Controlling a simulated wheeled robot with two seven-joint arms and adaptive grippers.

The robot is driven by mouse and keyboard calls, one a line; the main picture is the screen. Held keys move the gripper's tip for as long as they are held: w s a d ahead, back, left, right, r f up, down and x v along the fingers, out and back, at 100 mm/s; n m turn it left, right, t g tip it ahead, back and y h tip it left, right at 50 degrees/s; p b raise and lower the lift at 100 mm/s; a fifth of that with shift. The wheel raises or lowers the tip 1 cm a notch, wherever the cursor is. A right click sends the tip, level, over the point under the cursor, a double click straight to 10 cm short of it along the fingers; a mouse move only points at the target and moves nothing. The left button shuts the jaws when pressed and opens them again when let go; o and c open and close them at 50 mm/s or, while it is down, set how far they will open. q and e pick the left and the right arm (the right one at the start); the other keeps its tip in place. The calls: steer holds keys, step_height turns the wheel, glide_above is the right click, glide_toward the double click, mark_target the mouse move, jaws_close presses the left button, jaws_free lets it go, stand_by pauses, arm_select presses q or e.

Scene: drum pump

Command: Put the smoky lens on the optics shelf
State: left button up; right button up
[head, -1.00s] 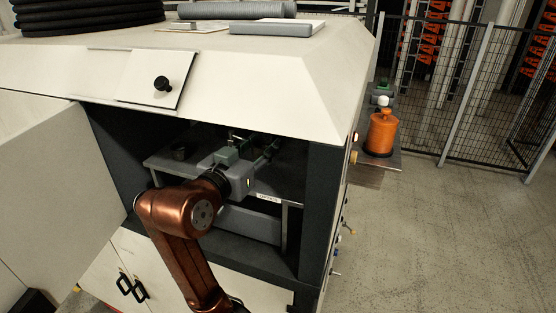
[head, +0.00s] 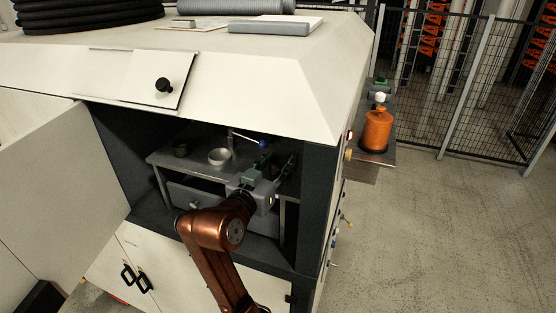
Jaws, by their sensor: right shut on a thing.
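My right gripper (head: 282,168) reaches into the open cabinet, over the right part of a grey metal shelf (head: 160,160). It is shut on a small dark thing at its fingertips. That is likely the smoky lens, but it is mostly hidden and too dark to make out clearly. I cannot tell whether it touches the shelf. A pale round ring or dish (head: 219,157) and a short black ring (head: 181,150) stand on the shelf, left of the gripper. No shelf label is readable. My left gripper is not in view.
A blue-tipped rod (head: 262,144) stands at the shelf's back, close to the gripper. The cabinet's right post (head: 315,200) and low top edge bound the opening. The door (head: 60,190) hangs open at left. An orange bottle (head: 376,130) stands outside at right.

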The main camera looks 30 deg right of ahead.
steer(key=shift+s, duration=0.1)
steer(key=shift+f, duration=0.1)
steer(key=o, duration=0.8)
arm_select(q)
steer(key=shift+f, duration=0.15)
arm_select(e)
steer(key=o, duration=0.4)
